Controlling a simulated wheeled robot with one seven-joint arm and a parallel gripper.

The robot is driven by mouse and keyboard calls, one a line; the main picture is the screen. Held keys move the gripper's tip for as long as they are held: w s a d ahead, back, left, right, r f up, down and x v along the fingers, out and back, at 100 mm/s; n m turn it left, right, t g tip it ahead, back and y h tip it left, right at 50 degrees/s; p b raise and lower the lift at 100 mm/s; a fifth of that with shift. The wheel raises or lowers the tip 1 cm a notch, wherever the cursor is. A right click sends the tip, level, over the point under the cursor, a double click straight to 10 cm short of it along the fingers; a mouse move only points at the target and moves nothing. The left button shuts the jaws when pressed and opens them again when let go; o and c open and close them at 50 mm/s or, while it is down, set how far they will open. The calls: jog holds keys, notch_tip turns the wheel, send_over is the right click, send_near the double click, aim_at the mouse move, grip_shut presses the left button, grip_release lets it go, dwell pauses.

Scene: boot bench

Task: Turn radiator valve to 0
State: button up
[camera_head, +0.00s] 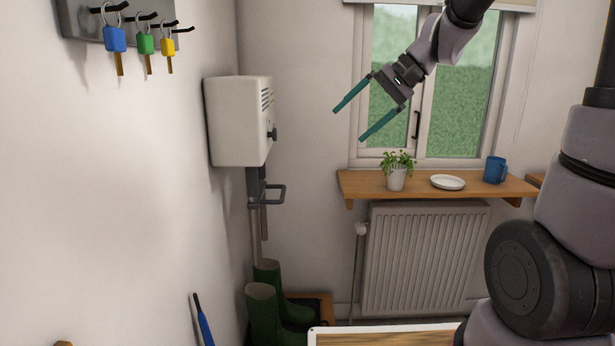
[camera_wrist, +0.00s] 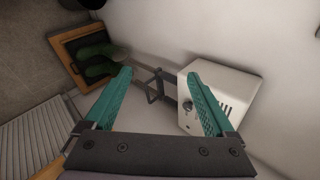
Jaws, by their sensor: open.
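The radiator valve (camera_head: 361,229) is a small white knob at the upper left corner of the white radiator (camera_head: 425,262), under the window shelf. A pipe runs down from it. Its scale is too small to read. My gripper (camera_head: 355,124) has two teal fingers, spread apart and empty. It is high in front of the window, well above and apart from the valve. In the wrist view my gripper (camera_wrist: 165,85) points toward the wall corner with the white box. The radiator (camera_wrist: 32,135) shows at the left edge there; I cannot make out the valve.
A wooden shelf (camera_head: 425,192) above the radiator holds a potted plant (camera_head: 396,173), a white plate (camera_head: 447,182) and a blue mug (camera_head: 494,170). A white wall box (camera_head: 238,122) hangs left. Green boots (camera_head: 268,305) stand below it. Keys (camera_head: 145,43) hang at upper left.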

jog(key=s+d+r+t+h, duration=0.1)
jog(key=s+d+t+h, duration=0.1)
jog(key=s+d, duration=0.4)
jog(key=s+d+r+m+t+h, duration=0.1)
jog(key=s+d+r+t+h, duration=0.1)
jog(key=s+d, duration=0.5)
jog(key=d+t+h, duration=0.1)
jog(key=h, duration=0.1)
jog(key=shift+h, duration=0.4)
